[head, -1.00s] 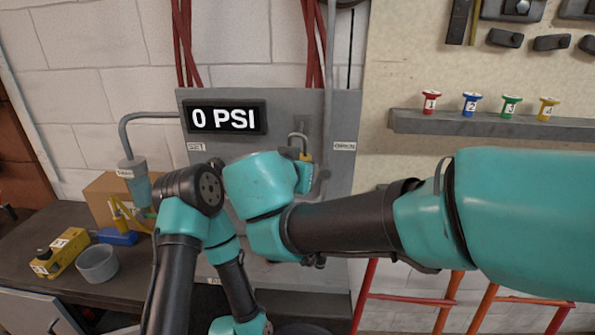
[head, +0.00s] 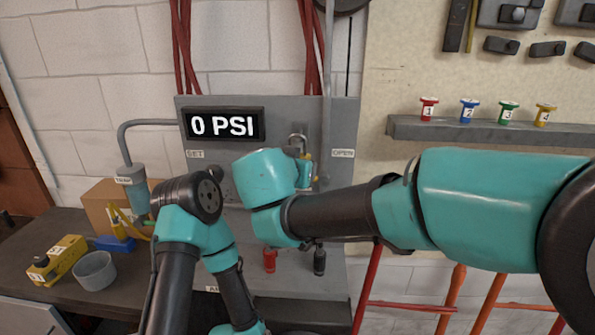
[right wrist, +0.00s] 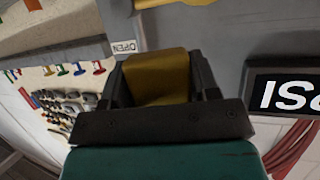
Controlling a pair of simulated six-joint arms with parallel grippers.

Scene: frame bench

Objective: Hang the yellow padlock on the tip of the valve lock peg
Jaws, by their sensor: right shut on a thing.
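The yellow padlock (head: 308,162) is in front of the grey panel, its grey shackle (head: 298,141) pointing up. My right gripper is shut on the padlock; in the right wrist view the yellow body (right wrist: 158,78) sits between both fingers (right wrist: 160,85). In the head view my right arm hides the fingers and part of the padlock. I cannot make out the valve lock peg, or whether the shackle touches anything. My left arm bends down at the lower left, and its gripper is not visible.
The grey panel (head: 338,225) carries a 0 PSI display (head: 223,125) and an OPEN label (head: 343,153). The bench at left holds a grey bowl (head: 95,270), a yellow block (head: 60,258) and a cardboard box (head: 100,205).

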